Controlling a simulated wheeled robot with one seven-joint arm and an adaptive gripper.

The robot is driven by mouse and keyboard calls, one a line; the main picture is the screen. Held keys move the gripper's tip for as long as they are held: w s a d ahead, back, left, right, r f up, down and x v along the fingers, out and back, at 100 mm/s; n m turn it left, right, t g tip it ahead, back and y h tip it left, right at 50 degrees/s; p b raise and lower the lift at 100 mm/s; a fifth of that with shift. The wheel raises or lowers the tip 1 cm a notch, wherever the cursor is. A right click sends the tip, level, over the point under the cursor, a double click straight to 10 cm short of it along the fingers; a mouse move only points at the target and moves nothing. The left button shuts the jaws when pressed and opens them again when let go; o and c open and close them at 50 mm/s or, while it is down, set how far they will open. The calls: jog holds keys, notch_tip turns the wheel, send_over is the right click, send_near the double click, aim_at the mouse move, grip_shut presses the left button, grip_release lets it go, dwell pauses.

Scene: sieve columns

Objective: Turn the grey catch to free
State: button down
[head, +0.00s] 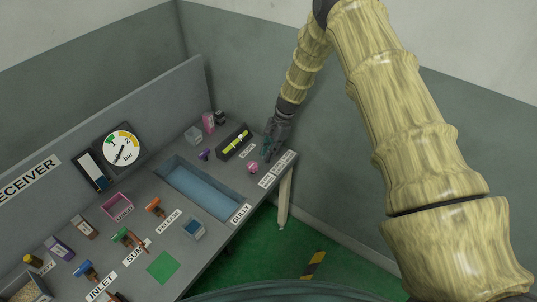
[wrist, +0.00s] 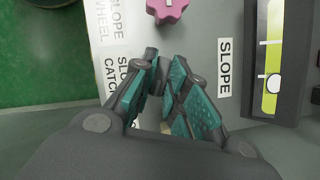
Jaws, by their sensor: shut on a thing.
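My gripper (head: 268,150) is low over the far right end of the grey bench, with the arm reaching down from above. In the wrist view my gripper (wrist: 164,65) has its teal-padded fingers closed together beside the "SLOPE CATCH" label (wrist: 122,75). The fingers hold something between them.
A pink wheel (wrist: 168,10) is just beyond the fingertips; it also shows in the head view (head: 252,167). A dark slope gauge with a yellow-green strip (head: 235,141) stands nearby. A blue basin (head: 200,187) lies left of it. The bench edge is close.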

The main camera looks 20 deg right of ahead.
jog(key=shift+n+g+h+b, duration=0.3)
jog(key=shift+n+g+b, duration=0.4)
jog(key=shift+n, duration=1.3)
jog(key=c, duration=1.4)
grip_release()
jog(key=shift+w+r, duration=0.1)
jog(key=v, duration=1.1)
jog(key=shift+w+r, duration=0.2)
jog(key=shift+r, duration=0.1)
